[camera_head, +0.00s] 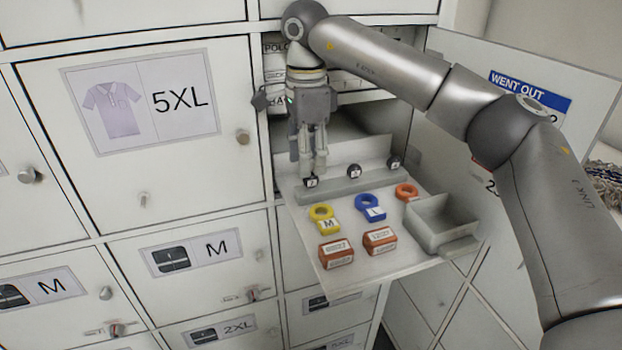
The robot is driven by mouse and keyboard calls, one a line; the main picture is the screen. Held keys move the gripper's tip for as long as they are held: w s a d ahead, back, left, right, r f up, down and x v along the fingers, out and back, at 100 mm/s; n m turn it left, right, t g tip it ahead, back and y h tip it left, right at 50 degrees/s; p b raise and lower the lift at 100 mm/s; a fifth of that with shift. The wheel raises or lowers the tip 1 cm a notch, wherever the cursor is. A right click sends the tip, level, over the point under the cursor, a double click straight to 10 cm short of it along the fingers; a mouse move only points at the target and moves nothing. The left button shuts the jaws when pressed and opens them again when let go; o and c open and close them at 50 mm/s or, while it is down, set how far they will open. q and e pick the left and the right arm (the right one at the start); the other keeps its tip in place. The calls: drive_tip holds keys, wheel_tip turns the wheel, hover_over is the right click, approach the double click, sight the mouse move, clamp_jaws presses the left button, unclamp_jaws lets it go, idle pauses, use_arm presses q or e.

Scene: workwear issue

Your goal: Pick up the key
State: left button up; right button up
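Several small black-headed pieces with white labels, which look like keys, stand in a row on a grey bar (348,186) on the pull-out shelf. The left one (311,182) is right at my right gripper's fingertips. The middle one (354,171) and the right one (394,162) stand free. My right gripper (314,172) points down, its fingers close together. The fingers partly cover the left piece, and I cannot tell whether they grip it. My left gripper is not in view.
On the shelf (402,262) lie a yellow M ring tag (324,218), a blue L ring tag (371,207), an orange ring (406,191), two orange numbered blocks (336,253) (380,241) and a grey bin (441,222). An open door (470,160) stands to the right; closed lockers (80,190) fill the left.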

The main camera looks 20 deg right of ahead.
sight(311, 177)
drive_tip(key=f, duration=0.1)
drive_tip(key=f+p, duration=0.1)
drive_tip(key=f, duration=0.1)
drive_tip(key=f+p, duration=0.1)
drive_tip(key=shift+d+f, duration=0.2)
drive_tip(key=shift+d, duration=0.2)
drive_tip(key=shift+f, duration=0.4)
drive_tip(key=shift+c, duration=0.3)
drive_tip(key=c, duration=0.5)
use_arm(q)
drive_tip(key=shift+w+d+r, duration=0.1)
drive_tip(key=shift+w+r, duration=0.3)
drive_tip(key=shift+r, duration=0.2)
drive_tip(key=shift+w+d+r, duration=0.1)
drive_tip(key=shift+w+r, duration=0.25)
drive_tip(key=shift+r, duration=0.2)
use_arm(e)
clamp_jaws()
